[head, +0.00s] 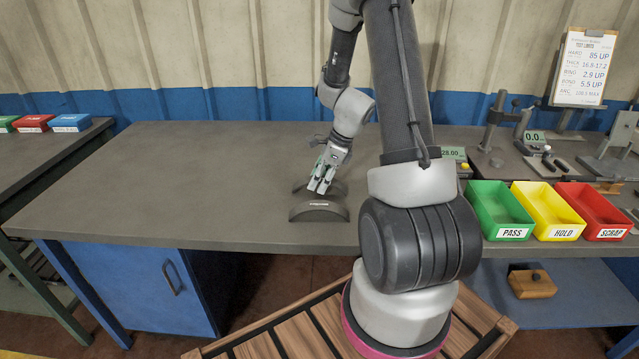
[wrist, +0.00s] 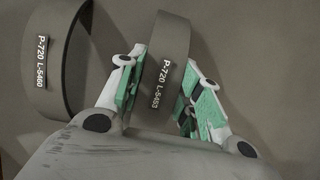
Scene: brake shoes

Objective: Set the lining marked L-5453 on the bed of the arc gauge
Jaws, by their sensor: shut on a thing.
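In the head view my gripper (head: 321,186) points down at this lining (head: 338,188), low over the bench and partly hidden by the fingers. A second lining, marked L-5460 (wrist: 70,65), is beside it at the left; in the head view it is the nearer lining (head: 318,210). Measuring devices stand at the right; I cannot tell which is the arc gauge.
Green PASS (head: 499,211), yellow HOLD (head: 548,211) and red SCRAP (head: 594,211) bins line the bench's front right. Behind them are a stand gauge (head: 494,125) and a gauge reading 0.0 (head: 537,142). The bench (head: 190,185) left of my gripper is clear.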

